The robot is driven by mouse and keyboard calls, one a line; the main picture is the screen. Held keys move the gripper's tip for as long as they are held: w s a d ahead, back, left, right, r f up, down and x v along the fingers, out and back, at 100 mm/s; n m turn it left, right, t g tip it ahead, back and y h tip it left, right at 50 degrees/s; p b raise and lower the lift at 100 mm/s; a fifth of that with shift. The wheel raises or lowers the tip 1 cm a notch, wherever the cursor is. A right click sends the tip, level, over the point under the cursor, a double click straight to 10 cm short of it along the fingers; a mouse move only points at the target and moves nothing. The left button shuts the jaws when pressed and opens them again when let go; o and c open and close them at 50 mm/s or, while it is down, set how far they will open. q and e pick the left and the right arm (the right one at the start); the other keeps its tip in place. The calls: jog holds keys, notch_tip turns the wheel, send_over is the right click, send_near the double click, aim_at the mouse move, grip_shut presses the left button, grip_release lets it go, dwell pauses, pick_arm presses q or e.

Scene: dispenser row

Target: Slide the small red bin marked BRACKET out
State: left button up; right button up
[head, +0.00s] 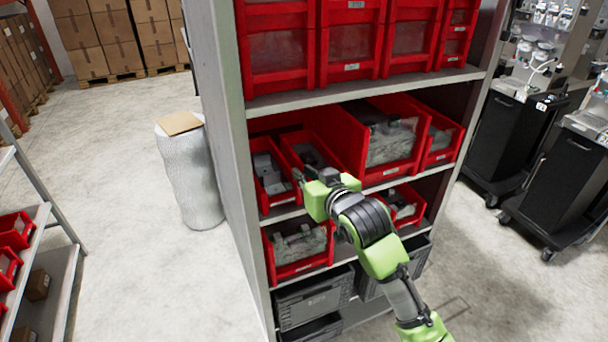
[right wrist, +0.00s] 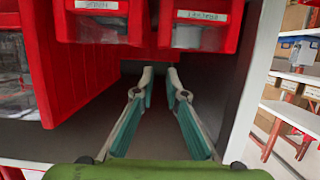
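The small red BRACKET bin (head: 281,203) is at the left end of the middle shelf in the head view, with grey parts in it. In the right wrist view, its label (right wrist: 203,16) is upside down and reads roughly as BRACKET. My right gripper (head: 299,177) is in front of the small bins, by the neighbouring bin. In the right wrist view its two fingers (right wrist: 160,76) are apart, with nothing held between them. Whether a finger touches a bin is unclear. My left gripper is in neither view.
A second small red bin (right wrist: 97,6) stands beside the BRACKET bin, its front partly hidden by my gripper in the head view. A larger bin (head: 391,172) sticks out to its right. The shelf's side panel (head: 226,120) is close on the left. Open floor (head: 140,270) lies left of the shelf.

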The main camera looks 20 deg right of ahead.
aim_at(285, 160)
jog(key=shift+a, duration=0.1)
jog(key=shift+w, duration=0.1)
jog(key=p+x, duration=0.3)
jog(key=x, duration=1)
jog(key=shift+w+f, duration=0.15)
jog(key=shift+w, duration=0.15)
grip_shut()
jog(key=shift+s+f, duration=0.1)
jog(key=shift+s, duration=0.05)
